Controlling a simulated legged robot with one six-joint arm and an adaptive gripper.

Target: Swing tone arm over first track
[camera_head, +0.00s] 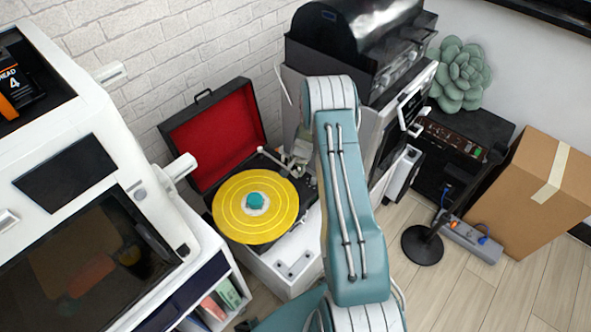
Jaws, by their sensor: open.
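The record player (285,258) stands open on the floor side of the room, left of my arm. Its red-lined lid (212,128) is tilted up at the back. A yellow record (235,222) with a teal centre lies on the platter. The thin tone arm (273,160) appears near the record's back right edge, close to the lid; it is small, and I cannot tell if it touches the record. My arm rises right of the player and bends over at the top. My gripper cannot be made out; my own arm covers that area.
A large white machine (95,135) stands close on the left, with knobs sticking out toward the player. A black-and-white machine (370,85) stands behind my arm. At right are a cardboard box (540,190), a power strip (470,240) and a round black stand base (422,244).

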